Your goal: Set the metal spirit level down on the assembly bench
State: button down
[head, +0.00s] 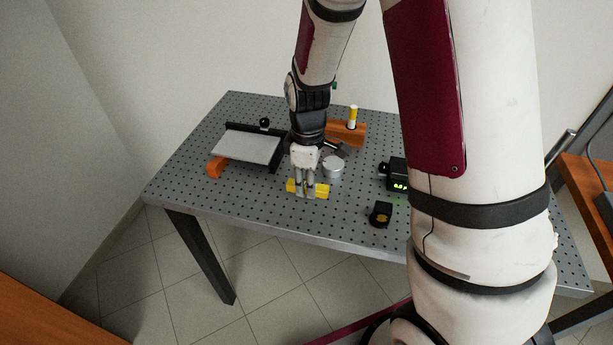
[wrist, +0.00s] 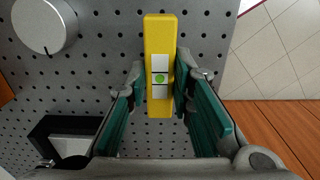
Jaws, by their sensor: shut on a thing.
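The spirit level is a yellow bar (head: 320,191) with a white window and a green spot, seen lengthwise in the wrist view (wrist: 160,38). My gripper (head: 306,188) points down with its fingers shut on the middle of the level; the teal finger pads flank it in the wrist view (wrist: 161,75). The level lies flat, near the front edge of the grey perforated assembly bench (head: 200,190). It is at or just above the surface; I cannot tell if it touches.
A round metal cylinder (head: 333,168) stands just behind the level. A black box with a green display (head: 397,176) and a small black part (head: 380,214) are to the right. A grey plate fixture (head: 248,147) is at left, an orange block (head: 347,137) behind. The front left bench is clear.

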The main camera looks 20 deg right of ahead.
jog(key=shift+f, duration=0.35)
dwell(0.3)
jog(key=shift+f+b, duration=0.75)
jog(key=shift+f, duration=0.65)
jog(key=shift+f, duration=0.35)
jog(key=c, duration=1.3)
grip_release()
notch_tip(320, 180, up, 12)
jog(key=shift+r, duration=0.1)
